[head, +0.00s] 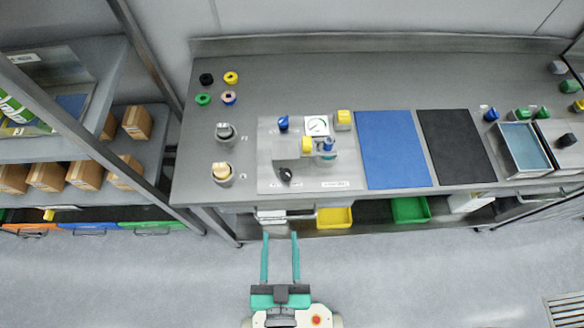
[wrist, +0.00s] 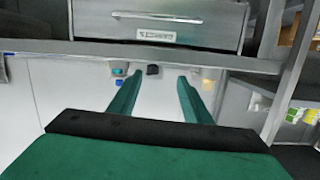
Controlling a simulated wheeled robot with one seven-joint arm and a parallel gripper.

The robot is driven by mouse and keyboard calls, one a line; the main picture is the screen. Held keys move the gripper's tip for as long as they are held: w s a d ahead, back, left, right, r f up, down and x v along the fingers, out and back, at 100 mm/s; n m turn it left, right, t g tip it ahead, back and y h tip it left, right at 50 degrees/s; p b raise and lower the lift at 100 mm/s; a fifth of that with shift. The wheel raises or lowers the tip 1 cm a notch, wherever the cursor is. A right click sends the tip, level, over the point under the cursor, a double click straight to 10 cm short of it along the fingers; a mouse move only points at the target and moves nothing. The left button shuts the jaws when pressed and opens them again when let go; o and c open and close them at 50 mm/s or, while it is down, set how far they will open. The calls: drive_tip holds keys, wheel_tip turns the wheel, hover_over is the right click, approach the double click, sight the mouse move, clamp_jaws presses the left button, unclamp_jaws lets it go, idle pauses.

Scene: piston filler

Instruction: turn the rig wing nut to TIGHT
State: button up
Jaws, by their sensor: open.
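The rig (head: 270,150) is a metal plate on the workbench with a dial gauge, a yellow-and-blue fitting (head: 318,145), a blue knob (head: 283,122) and a dark winged knob (head: 286,174) near its front left. The dark winged knob may be the wing nut, but it is too small to be sure, and I cannot read its setting. My gripper (head: 280,236) is open and empty, in front of the bench's front edge and apart from the rig. In the wrist view its two green fingers (wrist: 158,84) are spread with nothing between them.
A blue mat (head: 395,150) and a black mat (head: 455,147) lie right of the rig. Two round-topped fittings stand left of it. A drawer (wrist: 165,30) shows in the wrist view. Shelving with boxes (head: 85,172) stands left. Floor before the bench is clear.

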drive_tip(key=w+a+r+t, duration=0.1)
drive_tip(key=w+a+r, duration=0.1)
drive_tip(key=w, duration=0.3)
drive_tip(key=w+a+r+y, duration=0.1)
drive_tip(key=w+a+r, duration=0.1)
drive_tip(key=w, duration=0.3)
drive_tip(key=w+a+r+t, duration=0.1)
drive_tip(key=w+a+r, duration=0.1)
drive_tip(key=w, duration=0.3)
drive_tip(key=shift+w+a+r+t, duration=0.25)
drive_tip(key=shift+w+r+t, duration=0.05)
drive_tip(key=shift+r, duration=0.4)
drive_tip(key=w+a+r+n+y, duration=0.6)
drive_tip(key=a+r+y, duration=0.1)
drive_tip(key=r, duration=0.4)
drive_tip(key=w+a+r+n+y, duration=0.6)
drive_tip(key=r+n, duration=0.1)
drive_tip(key=r, duration=0.5)
drive_tip(key=s+a+r+n+g+y, duration=0.1)
drive_tip(key=a+r+n+g+y, duration=0.35)
drive_tip(key=n+g, duration=0.2)
drive_tip(key=n+g+h, duration=1.2)
drive_tip(key=n+h, duration=0.5)
drive_tip(key=h, duration=0.1)
approach(285, 174)
wheel_tip(285, 174, down, 8)
drive_tip(key=shift+w+a+f, duration=0.1)
